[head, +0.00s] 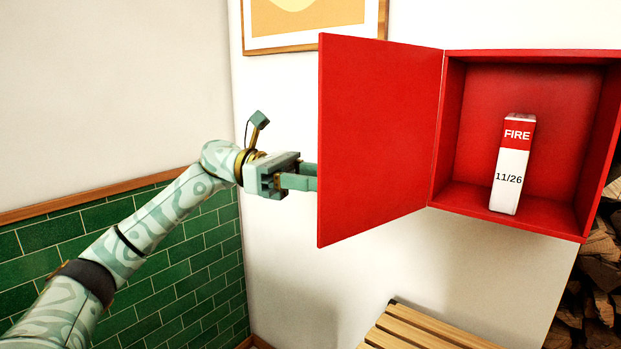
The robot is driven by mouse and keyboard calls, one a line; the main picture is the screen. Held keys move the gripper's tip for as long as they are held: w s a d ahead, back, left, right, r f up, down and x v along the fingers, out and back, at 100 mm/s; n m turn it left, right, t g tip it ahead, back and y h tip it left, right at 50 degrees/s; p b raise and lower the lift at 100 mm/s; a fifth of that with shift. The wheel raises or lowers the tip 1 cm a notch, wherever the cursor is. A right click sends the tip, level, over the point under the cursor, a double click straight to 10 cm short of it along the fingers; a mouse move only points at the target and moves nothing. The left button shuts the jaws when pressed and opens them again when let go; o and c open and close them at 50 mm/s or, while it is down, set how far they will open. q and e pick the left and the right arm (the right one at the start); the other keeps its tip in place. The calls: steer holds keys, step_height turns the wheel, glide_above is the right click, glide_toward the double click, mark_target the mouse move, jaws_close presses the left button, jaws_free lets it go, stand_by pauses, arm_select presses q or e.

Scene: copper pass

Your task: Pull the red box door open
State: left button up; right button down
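The red box (612,54) hangs on the white wall at the right of the head view. Its red door (378,140) stands wide open, swung out to the left on the box's left edge. Inside stands a white carton with a red top (511,175), marked "FIRE" and "11/26". My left gripper (312,183) reaches in from the left to the door's free edge. Its fingertips are hidden behind the door, so I cannot tell whether it touches or grips anything. My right gripper is not in view.
A slatted wooden bench (415,330) stands below the box. Stacked firewood (600,270) is at the right edge. A framed picture (312,25) hangs above and behind the door. Green tiles (130,235) cover the lower left wall.

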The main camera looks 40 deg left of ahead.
arm_select(q)
steer(key=shift+w+d+f, duration=0.15)
steer(key=shift+w+d, duration=0.05)
steer(key=shift+s+a, duration=0.15)
steer(key=shift+a, duration=0.05)
steer(key=shift+s, duration=0.1)
steer(key=v, duration=1.6)
steer(key=shift+a, duration=0.2)
